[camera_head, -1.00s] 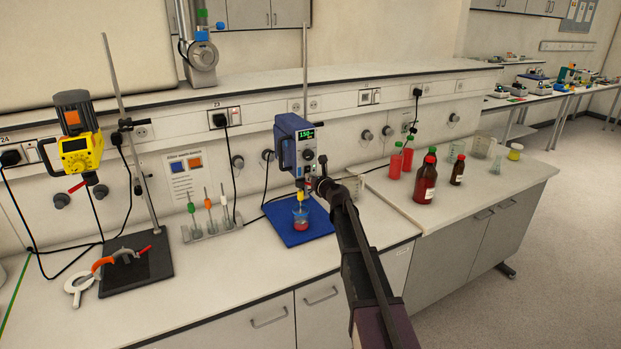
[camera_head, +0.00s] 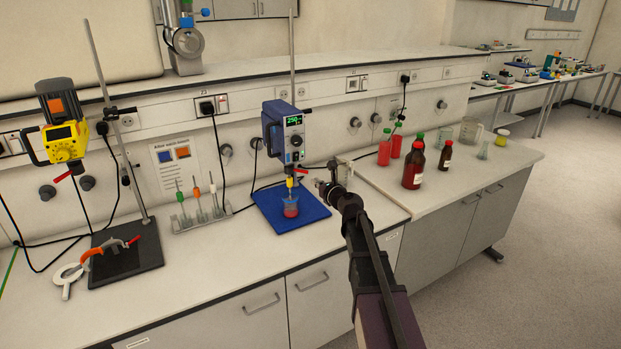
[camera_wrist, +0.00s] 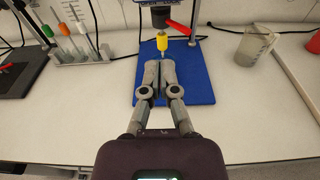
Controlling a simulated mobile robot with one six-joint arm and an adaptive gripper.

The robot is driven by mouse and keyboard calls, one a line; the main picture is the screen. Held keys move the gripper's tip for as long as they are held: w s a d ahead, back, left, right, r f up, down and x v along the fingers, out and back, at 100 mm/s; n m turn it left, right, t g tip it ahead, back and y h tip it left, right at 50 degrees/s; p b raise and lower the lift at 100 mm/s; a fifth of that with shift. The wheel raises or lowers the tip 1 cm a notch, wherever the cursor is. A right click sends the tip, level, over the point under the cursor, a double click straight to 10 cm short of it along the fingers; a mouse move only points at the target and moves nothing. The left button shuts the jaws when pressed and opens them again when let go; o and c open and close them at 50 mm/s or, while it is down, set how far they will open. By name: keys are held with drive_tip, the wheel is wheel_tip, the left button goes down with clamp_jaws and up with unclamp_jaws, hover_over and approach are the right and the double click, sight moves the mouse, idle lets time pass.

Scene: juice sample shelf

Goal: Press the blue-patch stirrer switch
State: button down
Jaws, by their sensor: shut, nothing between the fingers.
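The blue stirrer (camera_head: 273,125) hangs on a stand in the middle of the bench, with a lit green display (camera_head: 293,121) and round controls (camera_head: 296,141) on its front. I cannot tell which control is the switch.
A yellow stirrer (camera_head: 65,142) with an orange patch stands at the left. A rack of stirring rods (camera_head: 203,219) is left of the blue base. Red bottles (camera_head: 384,149), a brown bottle (camera_head: 414,168) and glassware stand to the right. The front bench strip is clear.

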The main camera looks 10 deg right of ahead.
drive_tip(key=shift+s+d+f, duration=0.1)
drive_tip(key=shift+s+d, duration=0.15)
drive_tip(key=shift+s, duration=0.35)
drive_tip(key=shift+a, duration=0.15)
drive_tip(key=s+a+f+n+g, duration=0.45)
drive_tip(key=s+n, duration=0.35)
drive_tip(key=n, duration=0.2)
drive_tip(key=s+a+f+n+g, duration=0.4)
drive_tip(key=s+f+n+g, duration=0.15)
drive_tip(key=s+n, duration=0.35)
drive_tip(key=s+d+f+n+g+h, duration=0.2)
drive_tip(key=s+f+n+g, duration=0.1)
drive_tip(key=s+n, duration=0.3)
drive_tip(key=s+d+f+n+g+h, duration=0.2)
drive_tip(key=s+f+n+h, duration=0.1)
drive_tip(key=s+n, duration=0.4)
drive_tip(key=s, duration=0.2)
drive_tip(key=shift+s+d+f+g, duration=0.15)
drive_tip(key=shift+s+d+g, duration=0.15)
drive_tip(key=shift+s+g, duration=0.1)
